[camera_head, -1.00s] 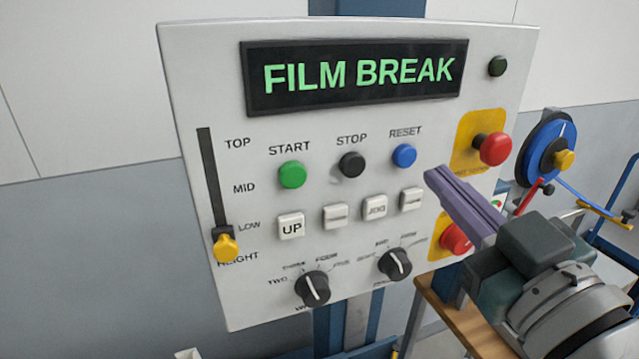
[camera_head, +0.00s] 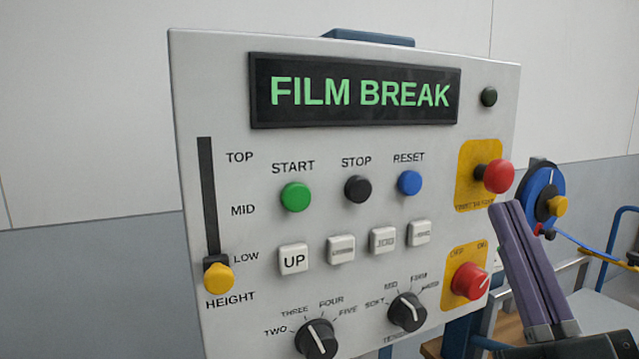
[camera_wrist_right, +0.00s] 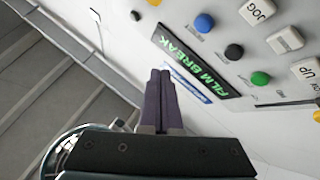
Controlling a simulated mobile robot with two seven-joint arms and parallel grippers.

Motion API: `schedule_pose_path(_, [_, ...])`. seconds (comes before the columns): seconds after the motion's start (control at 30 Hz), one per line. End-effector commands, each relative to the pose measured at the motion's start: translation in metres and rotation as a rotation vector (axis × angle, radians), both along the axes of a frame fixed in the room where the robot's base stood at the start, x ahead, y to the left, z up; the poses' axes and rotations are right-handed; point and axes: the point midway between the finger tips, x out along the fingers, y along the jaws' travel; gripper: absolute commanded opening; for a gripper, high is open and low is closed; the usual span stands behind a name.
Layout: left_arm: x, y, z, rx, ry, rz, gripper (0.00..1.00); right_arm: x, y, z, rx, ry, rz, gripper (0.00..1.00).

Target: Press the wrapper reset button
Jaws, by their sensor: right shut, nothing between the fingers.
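The blue reset button (camera_head: 409,182) sits on the light control panel (camera_head: 230,110) under the word RESET, right of the black stop button (camera_head: 358,189). It also shows in the right wrist view (camera_wrist_right: 204,23). The display (camera_head: 355,91) reads FILM BREAK in green. My right gripper (camera_head: 506,206) is shut and empty, its purple fingers pointing up near the panel's right edge, just below the red mushroom button (camera_head: 498,176). The fingers are right of the reset button and apart from it. In the right wrist view the fingertips (camera_wrist_right: 160,74) are together. My left gripper is not in view.
A green start button (camera_head: 295,197), white push buttons, black knobs and a yellow height slider (camera_head: 218,277) share the panel. A red rotary switch (camera_head: 469,281) lies left of my right fingers. A blue reel (camera_head: 541,192) stands behind at the right.

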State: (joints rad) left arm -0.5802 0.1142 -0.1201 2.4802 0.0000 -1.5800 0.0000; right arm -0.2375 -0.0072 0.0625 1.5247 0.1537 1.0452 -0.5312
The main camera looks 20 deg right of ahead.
Motion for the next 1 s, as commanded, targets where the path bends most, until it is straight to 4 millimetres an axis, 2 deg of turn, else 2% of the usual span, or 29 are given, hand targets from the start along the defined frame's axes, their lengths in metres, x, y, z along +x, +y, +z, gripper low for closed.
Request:
schedule_pose_path(0.6, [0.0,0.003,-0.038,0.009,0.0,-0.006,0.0,0.074,0.006,-0.003,0.002,-0.002,0.001,0.0])
schedule_pose_path(0.8, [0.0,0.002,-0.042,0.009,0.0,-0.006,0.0,0.084,0.007,-0.001,0.0,0.0,0.001,0.0])
schedule_pose_path(1.0, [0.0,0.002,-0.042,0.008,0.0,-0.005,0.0,0.086,0.007,0.0,0.001,0.001,0.001,0.0])
